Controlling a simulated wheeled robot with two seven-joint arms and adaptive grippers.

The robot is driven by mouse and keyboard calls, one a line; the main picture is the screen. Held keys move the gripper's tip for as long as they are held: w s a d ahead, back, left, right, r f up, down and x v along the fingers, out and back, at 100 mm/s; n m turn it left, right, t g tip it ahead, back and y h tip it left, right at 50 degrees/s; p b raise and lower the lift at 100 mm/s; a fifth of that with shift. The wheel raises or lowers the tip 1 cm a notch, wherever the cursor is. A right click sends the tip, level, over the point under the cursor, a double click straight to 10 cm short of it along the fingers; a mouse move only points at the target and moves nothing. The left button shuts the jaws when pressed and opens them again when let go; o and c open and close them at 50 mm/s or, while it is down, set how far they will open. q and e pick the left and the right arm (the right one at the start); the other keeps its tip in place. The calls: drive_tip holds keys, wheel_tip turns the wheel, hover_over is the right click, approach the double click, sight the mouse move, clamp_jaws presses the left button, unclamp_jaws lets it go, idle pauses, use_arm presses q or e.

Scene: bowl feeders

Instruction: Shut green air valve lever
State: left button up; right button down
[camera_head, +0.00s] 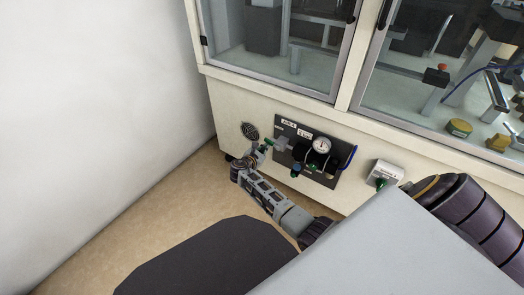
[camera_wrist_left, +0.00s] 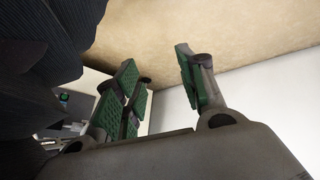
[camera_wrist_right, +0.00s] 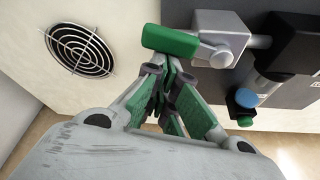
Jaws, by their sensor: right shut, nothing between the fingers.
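The green air valve lever (camera_wrist_right: 172,40) shows in the right wrist view, extending left from the pivot on the grey valve body (camera_wrist_right: 222,30). It lies roughly in line with the pipe to the valve's right. In the head view the grey valve (camera_head: 282,143) is at the panel's left end, with the lever small beside it. My right gripper (camera_wrist_right: 165,68) is shut and empty, its fingertips right by the lever's underside in that view; contact is unclear. It also shows in the head view (camera_head: 258,153). My left gripper (camera_wrist_left: 158,82) is open and empty, away from the valve.
The dark panel (camera_head: 345,163) carries a pressure gauge (camera_head: 321,145) and a filter unit with a blue knob (camera_wrist_right: 246,98). A round vent grille (camera_wrist_right: 78,50) lies left of the valve. A white switch box (camera_head: 386,172) is to the right. A white wall stands left.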

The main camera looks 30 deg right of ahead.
sight(268, 141)
drive_tip(key=r+m+t, duration=0.1)
drive_tip(key=m, duration=0.1)
drive_tip(key=r+m+t, duration=0.1)
drive_tip(key=r+m, duration=0.1)
drive_tip(key=r+m+t, duration=0.1)
drive_tip(key=m, duration=0.1)
drive_tip(key=shift+s+d+r+m+t, duration=0.15)
drive_tip(key=shift+s+m+t, duration=0.15)
drive_tip(key=shift+m, duration=0.1)
drive_tip(key=shift+s+d+r+m+p, duration=0.2)
drive_tip(key=shift+s+r+m+p, duration=0.25)
drive_tip(key=shift+r+m, duration=0.35)
drive_tip(key=shift+s+d+r+p, duration=0.1)
drive_tip(key=shift+s+r+p, duration=0.15)
drive_tip(key=shift+r+p, duration=0.1)
drive_tip(key=shift+s+r+p, duration=0.1)
drive_tip(key=shift+s+p, duration=0.1)
drive_tip(key=shift+p, duration=0.1)
use_arm(q)
drive_tip(key=shift+g+y, duration=0.3)
drive_tip(key=r, duration=0.1)
drive_tip(key=a+r, duration=0.1)
drive_tip(key=r, duration=0.2)
drive_tip(key=shift+w+a+r, duration=0.15)
drive_tip(key=shift+w+r, duration=0.15)
drive_tip(key=shift+r, duration=0.1)
use_arm(e)
drive_tip(key=shift+d, duration=0.1)
